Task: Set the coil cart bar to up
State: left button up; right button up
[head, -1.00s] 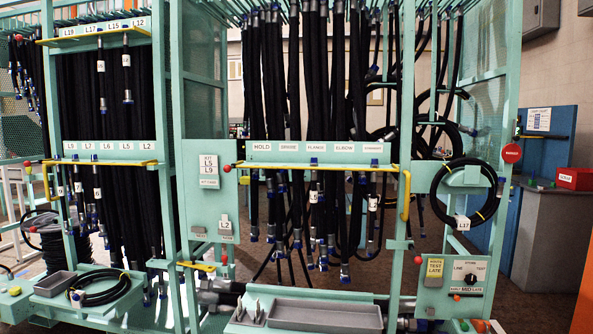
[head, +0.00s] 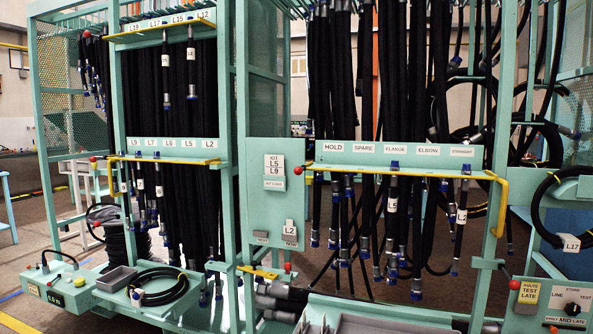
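A low green cart-like base (head: 60,293) stands at the lower left, with a stack of coiled black hose (head: 118,240) behind it. A short yellow bar (head: 258,272) with a red knob (head: 287,267) lies roughly level low between the two hose racks. Longer yellow bars cross the left rack (head: 165,160) and the right rack (head: 400,173), both roughly level with a red knob at the left end. No label marks any of them as the coil cart bar, so I cannot tell which it is. Neither gripper is in view.
A grey tray (head: 117,279) and a looped hose (head: 160,288) sit on the low base. Hanging hoses fill both racks. A switch panel (head: 560,303) stands at the lower right. Open floor (head: 25,262) shows at the far left.

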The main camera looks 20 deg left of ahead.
aim_at(298, 169)
jog(key=i+j, duration=0.15)
jog(key=j, duration=0.15)
jog(key=i+j+z, duration=0.1)
jog(key=j, duration=0.25)
jog(key=i+j, duration=0.25)
jog(key=i+j+z, duration=0.1)
jog(key=j, duration=0.3)
jog(key=i+j, duration=0.2)
jog(key=j, duration=0.15)
jog(key=i+j+z, duration=0.1)
jog(key=j, duration=0.25)
jog(key=i+j, duration=0.2)
jog(key=j, duration=0.15)
jog(key=i+j+z, duration=0.1)
jog(key=j, duration=0.25)
